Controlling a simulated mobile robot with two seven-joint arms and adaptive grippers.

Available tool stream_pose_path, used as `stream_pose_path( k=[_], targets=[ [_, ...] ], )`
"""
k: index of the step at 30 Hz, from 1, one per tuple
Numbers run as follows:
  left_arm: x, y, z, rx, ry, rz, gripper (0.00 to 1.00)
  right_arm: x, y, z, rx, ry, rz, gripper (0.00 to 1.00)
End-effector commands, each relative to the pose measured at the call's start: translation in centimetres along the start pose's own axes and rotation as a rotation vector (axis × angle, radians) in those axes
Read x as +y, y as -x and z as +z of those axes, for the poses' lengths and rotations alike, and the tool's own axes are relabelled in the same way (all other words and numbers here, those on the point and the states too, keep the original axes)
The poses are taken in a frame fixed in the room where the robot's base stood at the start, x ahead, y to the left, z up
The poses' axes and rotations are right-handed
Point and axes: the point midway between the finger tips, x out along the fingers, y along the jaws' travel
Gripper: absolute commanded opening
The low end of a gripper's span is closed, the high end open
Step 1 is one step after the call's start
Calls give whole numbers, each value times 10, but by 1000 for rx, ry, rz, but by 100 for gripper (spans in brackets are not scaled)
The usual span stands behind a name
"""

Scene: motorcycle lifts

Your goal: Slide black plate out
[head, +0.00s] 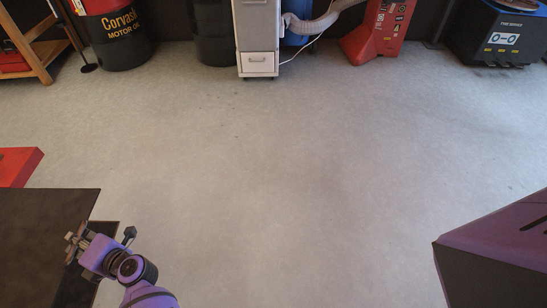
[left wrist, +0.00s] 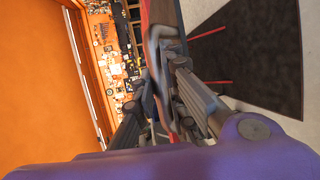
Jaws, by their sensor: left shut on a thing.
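The black plate (head: 45,225) lies flat at the lower left of the head view, cut off by the picture's edge. My left gripper (head: 74,248) is at its right edge, shut on it. In the left wrist view, the fingers of my left gripper (left wrist: 165,115) stand on both sides of a thin dark edge (left wrist: 163,45) with red along it. The fingertips' contact is partly blurred and hidden there. My right gripper is not in view.
A red lift part (head: 18,165) shows behind the plate. The grey floor (head: 270,160) is clear to the right and ahead. At the back stand a red and black drum (head: 115,35), a white cabinet (head: 257,40), a red stand (head: 380,35) and a black machine (head: 497,40).

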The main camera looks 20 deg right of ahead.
Motion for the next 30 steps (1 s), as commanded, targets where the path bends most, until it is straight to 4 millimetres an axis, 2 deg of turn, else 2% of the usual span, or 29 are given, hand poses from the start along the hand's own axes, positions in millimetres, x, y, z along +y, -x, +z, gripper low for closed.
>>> stream_pose_path(
  k=[10,11,13,20,22,26,30],
  targets=[
    [0,0,0,1,5,0,0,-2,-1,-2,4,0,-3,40],
    [0,0,0,1,5,0,13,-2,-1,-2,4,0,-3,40],
    [1,0,0,1,4,0,20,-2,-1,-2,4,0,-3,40],
    [0,0,0,0,2,1,20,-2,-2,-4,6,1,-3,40],
    [0,1,0,0,2,0,20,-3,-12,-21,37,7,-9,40],
    [0,13,0,0,2,-1,20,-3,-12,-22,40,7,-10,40],
    [-1,37,-1,1,3,-2,20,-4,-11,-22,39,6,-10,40]
  ],
)
